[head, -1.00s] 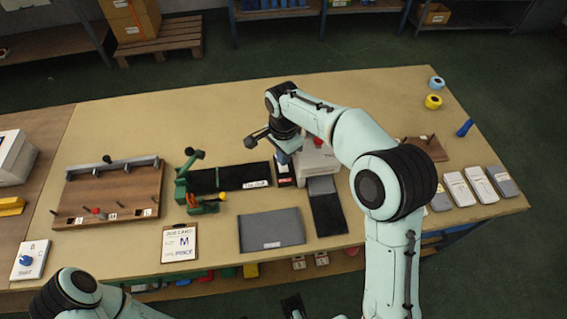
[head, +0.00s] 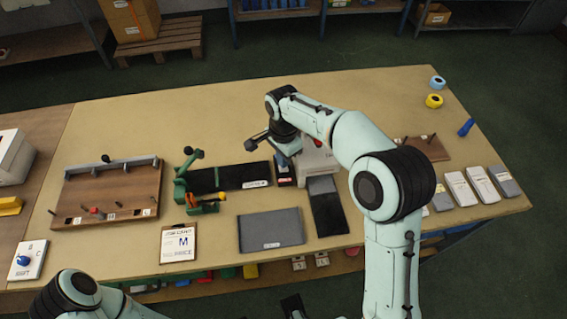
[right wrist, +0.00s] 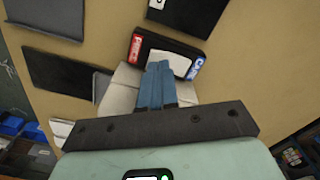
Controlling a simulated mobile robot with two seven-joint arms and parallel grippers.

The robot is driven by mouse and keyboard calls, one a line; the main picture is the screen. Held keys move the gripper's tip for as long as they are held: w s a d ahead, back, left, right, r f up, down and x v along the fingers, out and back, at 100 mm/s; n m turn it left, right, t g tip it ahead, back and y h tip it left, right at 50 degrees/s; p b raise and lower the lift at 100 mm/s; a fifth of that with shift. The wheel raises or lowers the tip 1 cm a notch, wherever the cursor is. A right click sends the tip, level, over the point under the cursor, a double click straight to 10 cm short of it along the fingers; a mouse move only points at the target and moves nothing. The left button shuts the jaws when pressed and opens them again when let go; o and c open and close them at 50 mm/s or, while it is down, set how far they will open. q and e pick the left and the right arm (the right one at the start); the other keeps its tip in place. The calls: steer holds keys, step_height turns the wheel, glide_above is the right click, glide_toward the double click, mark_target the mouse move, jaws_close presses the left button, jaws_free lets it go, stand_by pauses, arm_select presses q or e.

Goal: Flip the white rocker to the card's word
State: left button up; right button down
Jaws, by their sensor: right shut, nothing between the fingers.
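The rocker unit (right wrist: 145,47) is a black plate with a white rocker (right wrist: 180,62) between a red label, which seems to read PRICE, and a blue label that seems to read CARE. In the head view the plate (head: 284,181) lies beside a pale machine. My right gripper (right wrist: 157,84) is shut and empty, its blue fingertips over the white rocker and covering part of it. Contact and the rocker's tilt cannot be told.
The pale machine (head: 318,160) stands right of the plate. A green tool (head: 185,185) and a wooden peg board (head: 110,195) stand to the left.

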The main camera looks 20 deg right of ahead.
arm_select(q)
steer(key=shift+s+f+b, duration=0.1)
steer(key=shift+f+b, duration=0.25)
steer(key=shift+f, duration=0.05)
arm_select(e)
steer(key=shift+f, duration=0.75)
arm_select(q)
steer(key=shift+r, duration=0.1)
arm_select(e)
steer(key=shift+r, duration=0.15)
arm_select(q)
steer(key=r+p, duration=0.1)
steer(key=r, duration=0.1)
steer(key=w+r+p, duration=0.1)
steer(key=p, duration=0.1)
steer(key=w+r+p, duration=0.1)
steer(key=r+p, duration=0.1)
steer(key=shift+r, duration=0.3)
arm_select(e)
step_height(320, 180, up, 7)
steer(key=shift+f, duration=0.1)
